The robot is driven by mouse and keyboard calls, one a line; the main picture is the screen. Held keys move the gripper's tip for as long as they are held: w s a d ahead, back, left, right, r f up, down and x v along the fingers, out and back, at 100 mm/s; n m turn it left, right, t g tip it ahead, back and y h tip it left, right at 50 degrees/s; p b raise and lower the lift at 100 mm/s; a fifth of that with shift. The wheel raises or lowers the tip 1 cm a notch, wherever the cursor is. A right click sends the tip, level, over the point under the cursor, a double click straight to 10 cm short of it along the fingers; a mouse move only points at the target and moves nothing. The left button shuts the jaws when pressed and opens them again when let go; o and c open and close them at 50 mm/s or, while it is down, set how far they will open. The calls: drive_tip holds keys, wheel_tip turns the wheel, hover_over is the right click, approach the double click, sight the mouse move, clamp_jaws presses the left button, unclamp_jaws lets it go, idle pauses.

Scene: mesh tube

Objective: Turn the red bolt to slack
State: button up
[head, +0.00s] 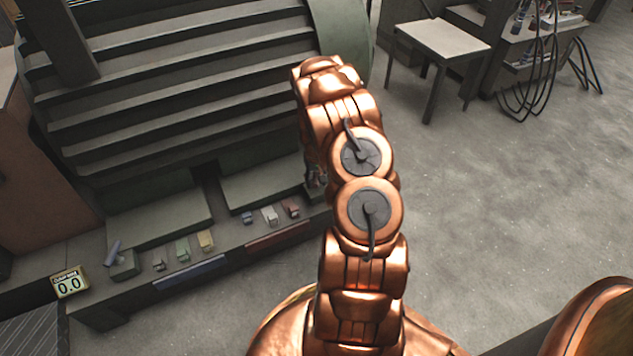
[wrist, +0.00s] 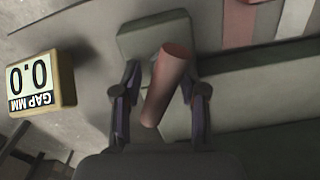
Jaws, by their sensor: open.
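The red bolt (wrist: 168,82) shows in the wrist view as a dull red rod with a flat round end, rising at a tilt from a grey-green block (wrist: 140,45). My gripper (wrist: 160,98) is open, with one finger on each side of the rod. I cannot tell whether either finger touches it. In the head view my gripper (head: 315,180) is small and dark beside the right end of the bench, and my arm hides the bolt there. A yellow-framed display (wrist: 38,84) reads 0.0 GAP MM, upside down in the wrist view.
In the head view a similar display (head: 69,283) reading 0.0 stands at the bench's left end, near a grey rod (head: 113,252) on a block. Several small coloured blocks line the front ledge, including a yellow one (head: 206,241). Open floor (head: 500,190) lies right.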

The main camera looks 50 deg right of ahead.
drive_tip(key=shift+f, duration=0.1)
clamp_jaws()
idle(0.3)
